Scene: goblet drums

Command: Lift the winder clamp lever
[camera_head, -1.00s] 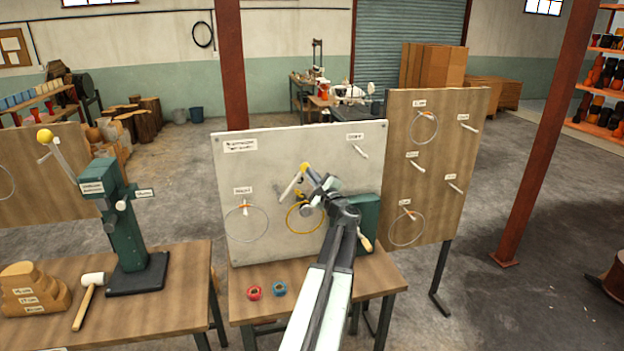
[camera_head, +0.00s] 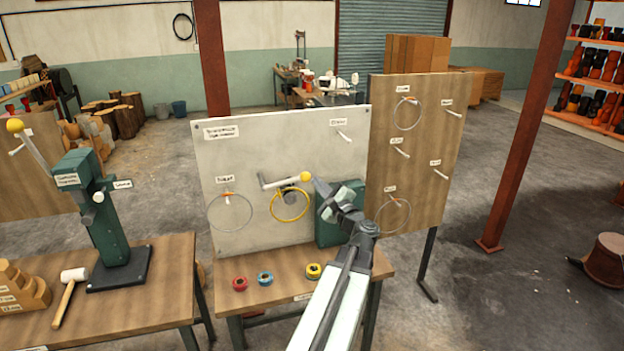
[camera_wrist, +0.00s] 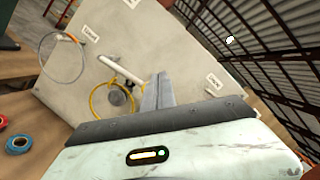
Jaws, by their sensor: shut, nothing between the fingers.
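A pale lever with a yellow ball knob (camera_head: 304,176) is on the white board, above a round hub with a yellow ring (camera_head: 289,205). It lies nearly level, its knob end to the right and slightly raised. In the wrist view the pale lever (camera_wrist: 121,70) runs up to my fingers, with its knob end hidden. My gripper (camera_head: 320,186) is shut and empty, its tips close to the right of the knob. I cannot tell if they touch it. The wrist view shows my shut fingers (camera_wrist: 158,92) beside the yellow ring.
A green box (camera_head: 333,222) stands right of the ring, partly behind my arm. Red (camera_head: 240,283), blue (camera_head: 265,278) and yellow (camera_head: 314,271) spools lie on the bench below. A green press (camera_head: 105,215) with another yellow-knobbed lever stands left. A wooden board (camera_head: 420,150) is behind right.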

